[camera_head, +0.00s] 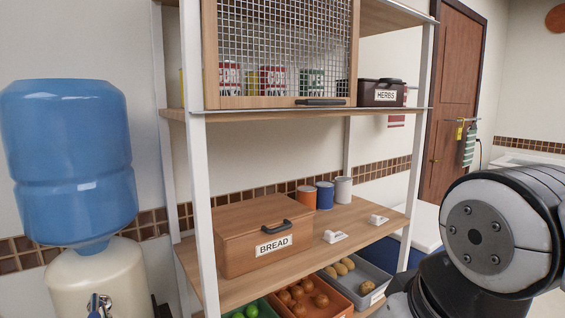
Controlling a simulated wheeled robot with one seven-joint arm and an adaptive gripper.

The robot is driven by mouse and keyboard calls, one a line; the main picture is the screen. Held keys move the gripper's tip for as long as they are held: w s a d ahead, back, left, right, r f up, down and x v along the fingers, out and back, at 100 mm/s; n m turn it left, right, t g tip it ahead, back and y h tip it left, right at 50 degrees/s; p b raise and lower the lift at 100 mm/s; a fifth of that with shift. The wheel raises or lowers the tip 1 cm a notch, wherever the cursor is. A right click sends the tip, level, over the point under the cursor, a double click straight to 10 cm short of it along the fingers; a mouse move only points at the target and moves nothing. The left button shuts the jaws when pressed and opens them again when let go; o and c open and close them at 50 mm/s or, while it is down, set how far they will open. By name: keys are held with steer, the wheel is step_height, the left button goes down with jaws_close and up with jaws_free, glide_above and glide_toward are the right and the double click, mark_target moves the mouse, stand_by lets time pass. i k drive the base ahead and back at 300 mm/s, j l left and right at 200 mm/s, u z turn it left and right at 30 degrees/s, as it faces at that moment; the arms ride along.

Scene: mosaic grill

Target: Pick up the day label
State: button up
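Two small white label pieces lie on the middle wooden shelf, one (334,237) right of the bread box and one (378,220) nearer the shelf's right end. Their print is too small to read, so I cannot tell which, if either, is the day label. My gripper is not in view. Only a grey and black part of my arm shows at the right edge, in front of the shelf's right side.
A wooden bread box (235,250) fills the middle shelf's left part. Orange (306,198), blue (325,195) and grey-white (343,190) cans stand behind the labels. Produce bins (352,292) sit below. A herbs box (380,98) and mesh-front cabinet (285,103) stand above. A water dispenser (70,160) stands left.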

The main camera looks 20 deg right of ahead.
mark_target(377, 220)
steer(key=i+l, duration=0.8)
